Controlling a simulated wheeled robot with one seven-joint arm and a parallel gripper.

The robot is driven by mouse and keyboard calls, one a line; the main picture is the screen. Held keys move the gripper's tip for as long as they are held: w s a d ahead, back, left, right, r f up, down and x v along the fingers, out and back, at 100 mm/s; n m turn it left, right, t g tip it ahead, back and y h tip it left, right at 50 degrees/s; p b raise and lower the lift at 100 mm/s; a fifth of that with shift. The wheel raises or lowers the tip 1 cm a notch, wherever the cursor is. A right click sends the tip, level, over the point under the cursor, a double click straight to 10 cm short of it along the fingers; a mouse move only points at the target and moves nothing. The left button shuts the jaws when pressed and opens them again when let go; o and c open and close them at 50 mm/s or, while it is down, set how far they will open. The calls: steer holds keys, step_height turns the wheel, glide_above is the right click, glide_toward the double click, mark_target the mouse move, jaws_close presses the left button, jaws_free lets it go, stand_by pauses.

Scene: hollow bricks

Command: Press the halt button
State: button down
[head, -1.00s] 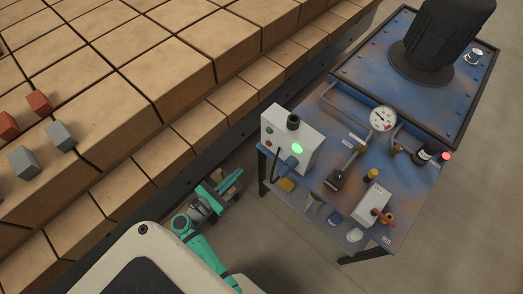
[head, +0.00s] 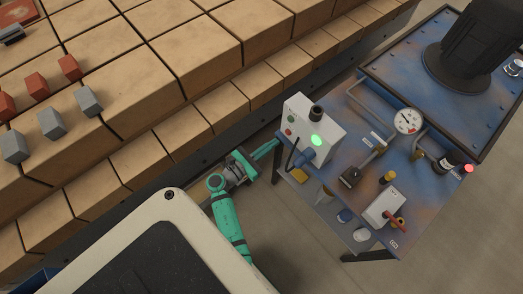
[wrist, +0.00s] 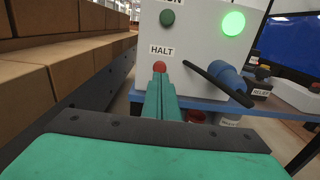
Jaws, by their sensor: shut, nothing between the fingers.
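The halt button is a small red button (wrist: 159,66) under a HALT label (wrist: 161,49) on the light grey control box, seen close in the wrist view. The box (head: 327,133) stands on the near left corner of the blue bench in the head view. My gripper (head: 275,145) is shut and empty, its green fingers pointing at the box's left face. In the wrist view the fingertips (wrist: 161,78) line up with the red button and cover its lower edge. I cannot tell whether they touch it.
A dark green button (wrist: 167,17) sits above the HALT label, and a lit green lamp (wrist: 233,23) is to its right. Stacked bricks (head: 195,128) stand close on the left.

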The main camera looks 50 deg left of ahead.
mark_target(286, 133)
steer(key=shift+w+d, duration=0.2)
steer(key=shift+w, duration=2.05)
steer(key=shift+w+a, duration=0.1)
steer(key=shift+a, duration=0.1)
